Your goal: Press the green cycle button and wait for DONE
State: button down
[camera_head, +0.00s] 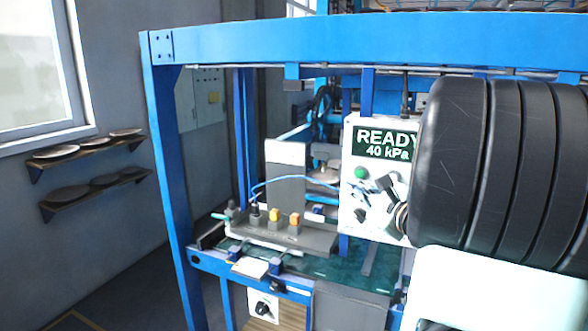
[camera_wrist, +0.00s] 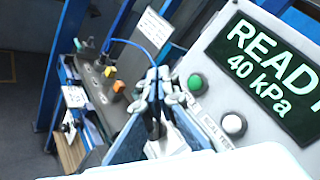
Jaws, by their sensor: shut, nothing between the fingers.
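The green button (camera_head: 361,173) is on the white control panel (camera_head: 352,222), below a dark display (camera_head: 386,143) that reads READY and 40 kPa. In the wrist view the green button (camera_wrist: 195,83) stands clear to the right of my fingertips, above a white button (camera_wrist: 233,124) and a label that seems to read SEAL TEST. My gripper (camera_head: 372,198) is shut and empty in front of the panel, just below the green button in the head view. It also shows in the wrist view (camera_wrist: 158,82). No contact between finger and button is visible. My arm hides the panel's right side.
A blue frame (camera_head: 165,150) surrounds the machine. A lower box with a black knob (camera_head: 263,308) is at the front. Wall shelves (camera_head: 85,145) with dark plates are at the far left.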

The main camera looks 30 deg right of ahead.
aim_at(360, 178)
jog(key=shift+w+d, duration=1.85)
jog(key=shift+d, duration=0.3)
jog(key=shift+w+d, duration=0.3)
